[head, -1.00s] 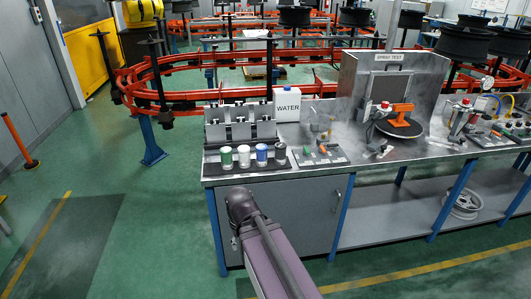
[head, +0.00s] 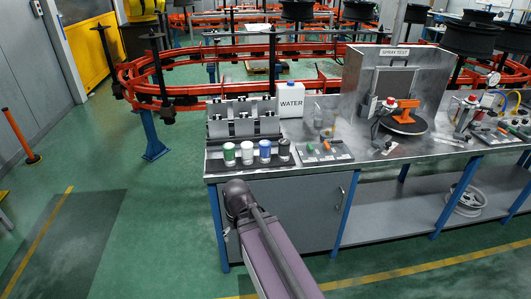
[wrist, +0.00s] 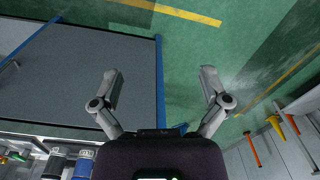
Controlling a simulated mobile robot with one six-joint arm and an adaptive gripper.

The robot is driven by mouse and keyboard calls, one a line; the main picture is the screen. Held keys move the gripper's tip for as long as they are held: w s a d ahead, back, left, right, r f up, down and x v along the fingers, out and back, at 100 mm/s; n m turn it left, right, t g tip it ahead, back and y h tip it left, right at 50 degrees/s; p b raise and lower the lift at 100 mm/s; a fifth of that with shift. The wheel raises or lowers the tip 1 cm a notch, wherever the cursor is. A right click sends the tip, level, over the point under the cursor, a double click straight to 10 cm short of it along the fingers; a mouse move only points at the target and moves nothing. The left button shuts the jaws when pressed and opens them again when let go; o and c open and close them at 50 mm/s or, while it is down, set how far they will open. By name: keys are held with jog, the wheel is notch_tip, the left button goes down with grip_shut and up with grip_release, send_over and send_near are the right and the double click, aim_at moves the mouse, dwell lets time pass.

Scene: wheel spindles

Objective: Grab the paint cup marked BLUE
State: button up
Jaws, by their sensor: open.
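The paint cup with a blue band (head: 265,151) stands upright on a dark mat on the bench, third from the left in a row of cups. Its marking is too small to read. It also shows at the bottom left of the wrist view (wrist: 83,165), partly cut off. Beside it stand a white cup (head: 247,153), a green cup (head: 229,154) and a black cup (head: 284,149). My gripper (wrist: 161,72) is open and empty in the wrist view, with its fingers wide apart, away from the cups. In the head view my arm hides the gripper.
A grey rack (head: 243,122) stands right behind the cups. A WATER container (head: 291,100) is behind right. A tool tray (head: 324,152) lies to their right. The bench cabinet (head: 285,215) is below. The green floor left of the bench is clear.

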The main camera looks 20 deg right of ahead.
jog(key=w+d+n+t+y+b, duration=0.1)
jog(key=w+d+t+y, duration=0.15)
jog(key=w, duration=0.65)
jog(key=t+b, duration=0.4)
jog(key=t, duration=0.7)
send_near(268, 148)
jog(key=shift+s+a+r+n+h, duration=0.1)
jog(key=shift+s+r+n+h, duration=0.1)
jog(key=shift+r+n+h, duration=0.15)
jog(key=shift+w, duration=0.1)
jog(key=shift+g, duration=0.25)
jog(key=b+x, duration=0.3)
jog(key=x, duration=0.4)
jog(key=shift+w+a+f, duration=0.1)
jog(key=shift+w, duration=0.05)
jog(key=shift+w+a+f, duration=0.1)
jog(key=shift+w+f, duration=0.05)
jog(key=shift+w, duration=0.35)
